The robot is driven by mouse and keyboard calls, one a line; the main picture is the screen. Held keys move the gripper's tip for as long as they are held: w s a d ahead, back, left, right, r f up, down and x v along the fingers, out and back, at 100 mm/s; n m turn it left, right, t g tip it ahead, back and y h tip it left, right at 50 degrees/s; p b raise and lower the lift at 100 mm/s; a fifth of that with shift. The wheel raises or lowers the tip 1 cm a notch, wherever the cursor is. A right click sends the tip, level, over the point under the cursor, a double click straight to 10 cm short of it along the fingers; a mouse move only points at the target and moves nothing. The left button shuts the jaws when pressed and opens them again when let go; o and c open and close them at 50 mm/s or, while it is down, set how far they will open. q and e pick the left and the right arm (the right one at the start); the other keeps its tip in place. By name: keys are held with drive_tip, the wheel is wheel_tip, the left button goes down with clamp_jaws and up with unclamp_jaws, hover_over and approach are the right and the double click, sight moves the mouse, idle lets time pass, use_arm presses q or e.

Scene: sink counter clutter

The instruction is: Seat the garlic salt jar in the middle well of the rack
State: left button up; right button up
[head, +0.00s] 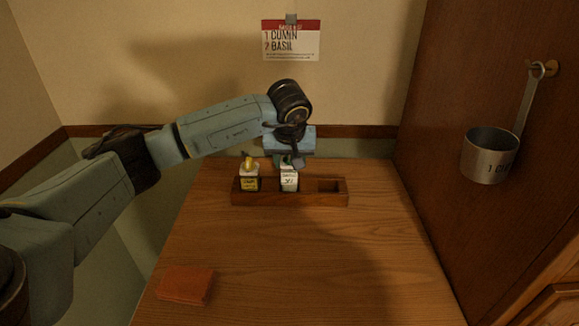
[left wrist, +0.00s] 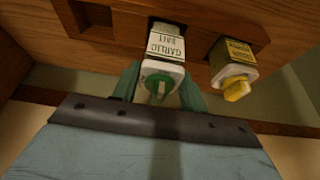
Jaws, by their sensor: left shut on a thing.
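The garlic salt jar (head: 289,181), white with a green cap, stands upright at the middle well of the wooden rack (head: 290,199). Its label also shows in the left wrist view (left wrist: 166,44), where its lower end enters the dark middle well. I cannot tell whether it rests on the well's floor. My left gripper (head: 290,160) is above the rack, shut on this jar near its cap; its green fingers flank the cap in the left wrist view. A yellow-capped jar (head: 249,180) sits in the rack's left well. The right well (head: 327,186) is empty. My right gripper is out of view.
An orange-brown folded cloth (head: 186,285) lies at the counter's front left. A metal measuring cup (head: 489,156) hangs on the right cabinet side. A card reading cumin and basil (head: 291,42) hangs on the back wall. The counter before the rack is clear.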

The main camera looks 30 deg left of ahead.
use_arm(q)
drive_tip(key=shift+f, duration=0.9)
drive_tip(key=o, duration=1)
drive_tip(key=shift+f, duration=0.15)
drive_tip(key=shift+o, duration=0.2)
drive_tip(key=shift+r, duration=0.2)
drive_tip(key=v, duration=1.2)
